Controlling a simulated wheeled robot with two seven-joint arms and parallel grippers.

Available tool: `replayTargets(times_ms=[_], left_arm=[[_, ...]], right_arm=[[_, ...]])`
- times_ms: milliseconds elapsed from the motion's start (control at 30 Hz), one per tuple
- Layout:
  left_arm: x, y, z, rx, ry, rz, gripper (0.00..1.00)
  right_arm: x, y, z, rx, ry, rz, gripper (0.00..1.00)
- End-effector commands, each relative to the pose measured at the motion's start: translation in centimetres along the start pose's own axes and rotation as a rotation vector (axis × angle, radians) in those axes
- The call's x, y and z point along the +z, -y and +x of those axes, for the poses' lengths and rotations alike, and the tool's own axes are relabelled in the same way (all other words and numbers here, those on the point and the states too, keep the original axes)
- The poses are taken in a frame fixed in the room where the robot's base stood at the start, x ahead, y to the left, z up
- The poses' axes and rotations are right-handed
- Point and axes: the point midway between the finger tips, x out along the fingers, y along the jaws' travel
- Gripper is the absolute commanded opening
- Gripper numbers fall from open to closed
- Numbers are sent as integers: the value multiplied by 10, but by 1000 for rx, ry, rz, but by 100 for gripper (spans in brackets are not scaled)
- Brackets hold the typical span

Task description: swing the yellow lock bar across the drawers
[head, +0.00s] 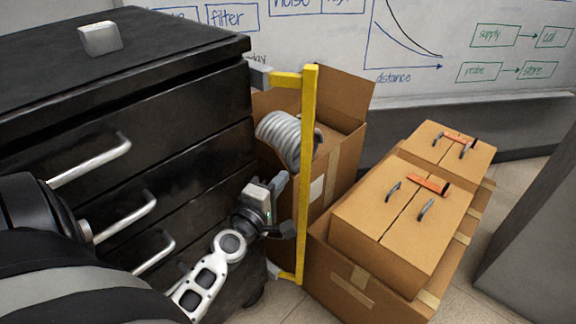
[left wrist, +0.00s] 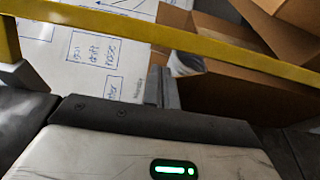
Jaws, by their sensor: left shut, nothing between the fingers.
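The yellow lock bar (head: 308,165) stands upright at the right side of the black drawer cabinet (head: 215,62), held off it by a short arm at top and bottom. It is swung out, clear of the drawer fronts. My left gripper (head: 280,183) is between the cabinet's right edge and the bar, just left of the bar; contact cannot be told. In the left wrist view the bar (left wrist: 215,47) crosses the upper part, beyond the shut, empty fingers (left wrist: 162,86). The drawers with silver handles (head: 92,160) look closed. My right gripper is out of view.
An open cardboard box (head: 345,150) with a coiled grey hose (head: 285,138) stands behind the bar. Closed cartons with black handles (head: 400,215) are stacked to the right. A whiteboard (head: 450,45) is behind. A small light block (head: 100,38) lies on the cabinet top.

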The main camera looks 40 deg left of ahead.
Motion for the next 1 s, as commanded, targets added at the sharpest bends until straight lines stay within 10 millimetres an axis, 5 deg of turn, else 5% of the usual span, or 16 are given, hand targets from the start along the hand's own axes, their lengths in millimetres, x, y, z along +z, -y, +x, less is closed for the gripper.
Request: replayTargets(times_ms=[500,1000], left_arm=[[0,-1,83,1,1,0,0],[0,0,90,1,2,1,0]], right_arm=[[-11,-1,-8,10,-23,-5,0],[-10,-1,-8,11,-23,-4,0]])
